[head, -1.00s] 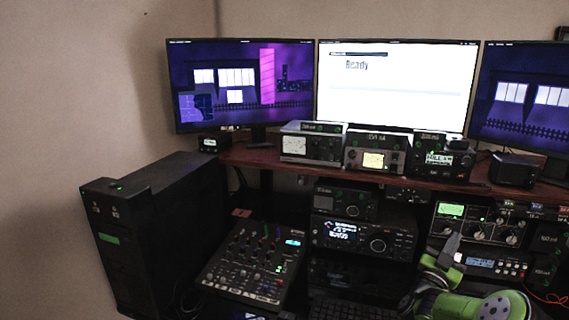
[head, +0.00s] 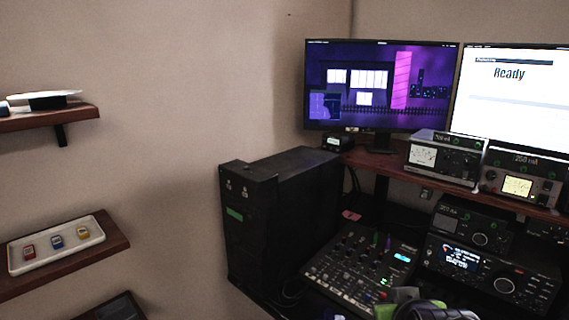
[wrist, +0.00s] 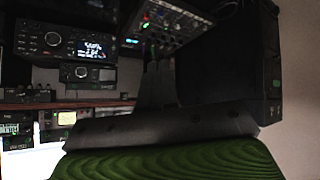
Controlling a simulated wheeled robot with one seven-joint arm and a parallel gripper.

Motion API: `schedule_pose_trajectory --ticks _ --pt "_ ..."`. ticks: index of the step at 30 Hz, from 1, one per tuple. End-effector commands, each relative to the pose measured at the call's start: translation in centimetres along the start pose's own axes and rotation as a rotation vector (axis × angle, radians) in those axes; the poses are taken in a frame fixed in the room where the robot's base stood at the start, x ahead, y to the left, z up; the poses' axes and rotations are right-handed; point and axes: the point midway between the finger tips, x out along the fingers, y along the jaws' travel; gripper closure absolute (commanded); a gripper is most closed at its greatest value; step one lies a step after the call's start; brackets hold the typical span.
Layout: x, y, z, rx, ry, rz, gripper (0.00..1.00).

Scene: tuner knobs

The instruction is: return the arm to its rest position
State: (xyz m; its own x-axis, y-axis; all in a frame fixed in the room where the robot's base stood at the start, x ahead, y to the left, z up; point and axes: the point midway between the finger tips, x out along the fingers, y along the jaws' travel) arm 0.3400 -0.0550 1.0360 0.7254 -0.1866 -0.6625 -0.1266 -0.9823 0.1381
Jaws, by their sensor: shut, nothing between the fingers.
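My gripper (wrist: 157,82) shows in the wrist view with its two dark fingers together, shut and with nothing between them. A wide dark bracket and my green arm cover lie below the fingers in that view. In the head view only a green and dark part of my arm shows at the bottom edge, in front of the desk gear; the fingertips cannot be made out there. The wrist view looks upside down, with the radio gear at its upper left and the black tower at its right.
A mixer (head: 362,262), radios (head: 490,275) and a black tower (head: 280,215) stand near my arm. Meters (head: 443,158) and monitors (head: 380,85) are above. Wall shelves at left hold a white tray (head: 90,232) of small coloured items. Bare wall lies between.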

Motion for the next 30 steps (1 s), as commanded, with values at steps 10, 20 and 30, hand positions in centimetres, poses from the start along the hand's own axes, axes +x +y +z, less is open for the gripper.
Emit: schedule_pose_trajectory --ticks 10,20,30 --pt "-10.7 -4.1 14.0 -0.020 -0.340 -0.203 1.00" --pt "-16.4 -2.7 6.6 -0.015 -0.337 -0.188 1.00" --pt "-18.6 -2.3 4.1 -0.016 -0.336 -0.188 1.00"
